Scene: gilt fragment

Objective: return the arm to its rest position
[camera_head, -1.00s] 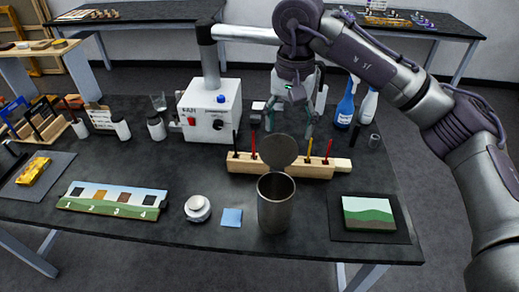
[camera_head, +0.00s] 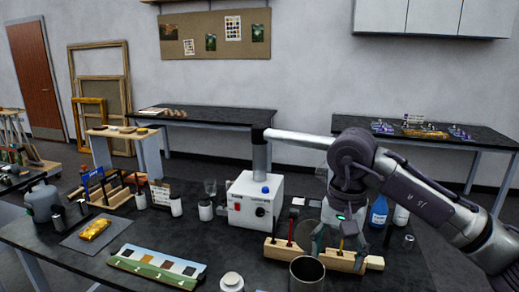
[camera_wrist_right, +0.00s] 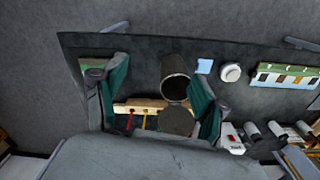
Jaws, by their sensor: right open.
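My right arm (camera_head: 430,205) comes in from the right in the head view and bends down at a dark joint. My right gripper (camera_head: 340,243) hangs over the table near the wooden rack (camera_head: 283,251). It is open, and no object shows in it. In the right wrist view its two green-lined fingers (camera_wrist_right: 160,95) stand wide apart, with the rack (camera_wrist_right: 147,106), a round grey disc (camera_wrist_right: 176,120) and a metal cup (camera_wrist_right: 175,85) seen between or beside them. My left gripper is not in view.
The metal cup (camera_head: 307,272) stands in front of the rack. A white box (camera_head: 247,200) with a grey pipe stands left of the gripper. A blue bottle (camera_head: 378,212) and a white bottle (camera_head: 401,216) stand to its right. A white jar (camera_head: 231,282) stands at the front.

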